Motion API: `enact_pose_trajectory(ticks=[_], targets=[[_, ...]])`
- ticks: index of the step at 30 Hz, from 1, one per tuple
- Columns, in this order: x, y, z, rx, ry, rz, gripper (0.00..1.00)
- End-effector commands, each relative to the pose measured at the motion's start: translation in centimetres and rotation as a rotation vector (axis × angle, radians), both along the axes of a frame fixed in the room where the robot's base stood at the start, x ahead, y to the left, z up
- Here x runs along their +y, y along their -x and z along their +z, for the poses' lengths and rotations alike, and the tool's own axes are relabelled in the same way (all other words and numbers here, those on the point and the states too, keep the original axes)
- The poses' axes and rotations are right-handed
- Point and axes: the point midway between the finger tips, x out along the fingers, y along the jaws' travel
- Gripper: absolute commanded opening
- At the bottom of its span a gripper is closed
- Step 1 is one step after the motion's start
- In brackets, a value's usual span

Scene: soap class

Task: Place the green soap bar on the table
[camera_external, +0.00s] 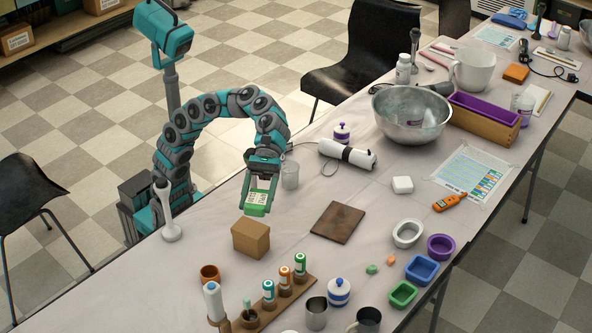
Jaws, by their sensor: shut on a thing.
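My gripper (260,190) hangs down from the arched teal and grey arm on the left side of the table. The bar appears to be held above the table (300,190), just behind a small cardboard box (251,238). The lower edge of the bar is close to the top of the box, and I cannot tell whether they touch.
A brown board (338,222) lies to the right. Bottles in a wooden rack (270,309) stand in front. The cloth between box and board is clear.

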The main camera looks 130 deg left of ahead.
Motion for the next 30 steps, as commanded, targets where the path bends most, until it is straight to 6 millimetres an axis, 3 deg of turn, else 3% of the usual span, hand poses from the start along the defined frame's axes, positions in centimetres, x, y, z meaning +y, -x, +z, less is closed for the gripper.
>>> enact_pose_trajectory(ticks=[1, 6, 14, 23, 30], targets=[[2.8, -1.0, 0.2, -0.003, 0.001, 0.042, 0.06], [10.9, -2.8, 0.3, 0.0, -0.001, 0.155, 0.06], [23.8, -3.5, 0.4, -0.001, -0.001, 0.332, 0.06], [38.4, -0.9, 0.1, -0.001, -0.001, 0.535, 0.06], [49.3, 3.8, -0.3, -0.001, -0.001, 0.698, 0.06]])
